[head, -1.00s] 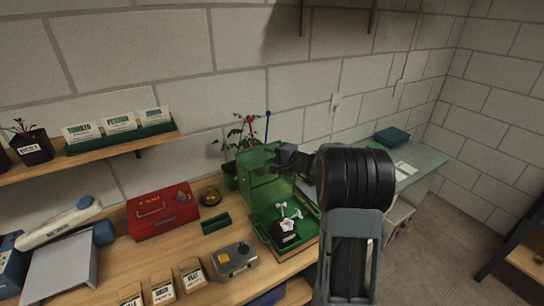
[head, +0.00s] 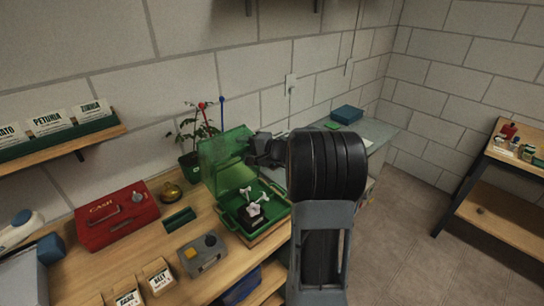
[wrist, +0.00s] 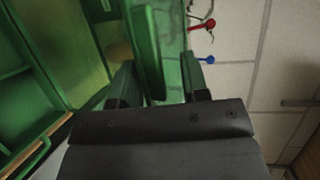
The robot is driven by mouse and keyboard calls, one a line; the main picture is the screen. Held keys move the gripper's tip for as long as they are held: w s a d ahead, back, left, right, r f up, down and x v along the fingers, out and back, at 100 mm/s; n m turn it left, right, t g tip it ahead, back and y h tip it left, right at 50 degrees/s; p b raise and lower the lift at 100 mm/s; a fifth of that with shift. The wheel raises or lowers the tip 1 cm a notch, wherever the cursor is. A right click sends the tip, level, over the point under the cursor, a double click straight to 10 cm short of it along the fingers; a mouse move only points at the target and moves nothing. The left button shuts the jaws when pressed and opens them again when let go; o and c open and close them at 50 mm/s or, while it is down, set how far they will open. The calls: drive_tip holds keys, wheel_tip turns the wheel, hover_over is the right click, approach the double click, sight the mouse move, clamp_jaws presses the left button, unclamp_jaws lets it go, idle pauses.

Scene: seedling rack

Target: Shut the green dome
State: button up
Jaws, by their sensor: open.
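The green dome (head: 223,165) is translucent and stands raised, open, at the back of a green tray (head: 279,208) on the wooden bench. Inside the tray is a dark pot with a white plant-like piece (head: 254,207). My gripper (head: 251,150) is at the dome's upper right edge. In the wrist view my gripper (wrist: 160,70) has its two fingers apart, with a green rim of the dome (wrist: 145,48) close to the left finger and reaching into the gap. I cannot tell whether they touch. My arm hides part of the bench right of the tray.
A potted plant (head: 187,130) and red- and blue-topped stakes stand behind the dome by the wall. A shelved table (head: 510,200) stands far right.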

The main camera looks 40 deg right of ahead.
drive_tip(key=f+b+v, duration=0.1)
drive_tip(key=b+v, duration=0.2)
drive_tip(key=v, duration=0.6)
drive_tip(key=shift+s+d, duration=0.2)
drive_tip(key=shift+s, duration=0.25)
idle(0.3)
drive_tip(key=shift+b, duration=0.4)
idle(0.4)
